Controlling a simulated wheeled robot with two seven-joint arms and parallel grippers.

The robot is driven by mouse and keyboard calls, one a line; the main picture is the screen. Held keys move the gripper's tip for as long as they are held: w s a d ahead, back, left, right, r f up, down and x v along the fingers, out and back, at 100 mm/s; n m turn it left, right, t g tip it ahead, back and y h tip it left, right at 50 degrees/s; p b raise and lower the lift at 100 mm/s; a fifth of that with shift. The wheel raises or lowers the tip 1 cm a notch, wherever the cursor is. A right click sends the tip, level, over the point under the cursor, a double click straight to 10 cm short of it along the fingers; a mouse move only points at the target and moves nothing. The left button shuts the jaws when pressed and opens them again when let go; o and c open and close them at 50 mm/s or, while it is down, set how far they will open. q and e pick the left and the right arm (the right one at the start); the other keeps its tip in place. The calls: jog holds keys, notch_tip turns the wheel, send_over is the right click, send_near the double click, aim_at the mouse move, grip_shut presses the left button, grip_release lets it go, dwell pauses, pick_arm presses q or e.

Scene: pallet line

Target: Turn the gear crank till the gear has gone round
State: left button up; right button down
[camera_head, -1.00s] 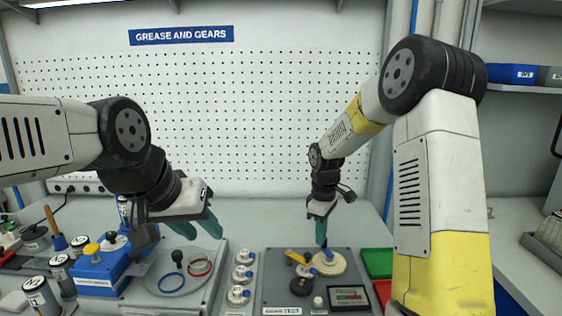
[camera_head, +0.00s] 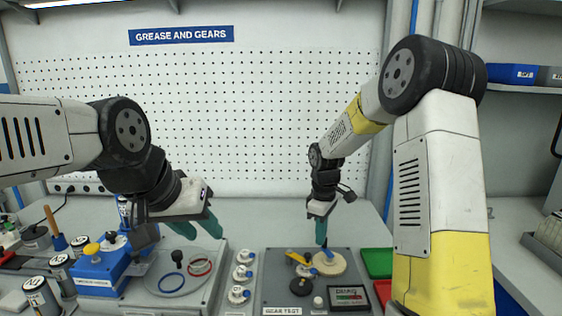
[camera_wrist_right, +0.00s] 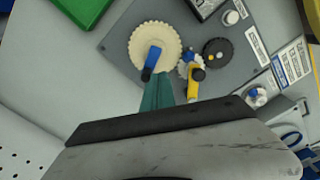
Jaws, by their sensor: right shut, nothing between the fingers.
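The gear test panel (camera_head: 280,270) is a grey plate at the bottom centre of the head view. On it sit a large cream gear (camera_wrist_right: 137,42) with a blue pointer (camera_wrist_right: 153,60), a small pale gear (camera_wrist_right: 184,69) and a dark gear (camera_wrist_right: 216,52). A yellow crank arm (camera_wrist_right: 193,90) with a dark knob (camera_wrist_right: 198,74) lies beside the cream gear. My right gripper (camera_head: 321,241) is shut and empty, pointing down over the cream gear's near side; I cannot tell whether it touches anything.
A green bin (camera_head: 377,262) is right of the panel.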

jog(key=shift+f, duration=0.1)
jog(key=shift+f, duration=1.45)
jog(key=shift+s+f, duration=0.15)
jog(key=shift+f, duration=0.1)
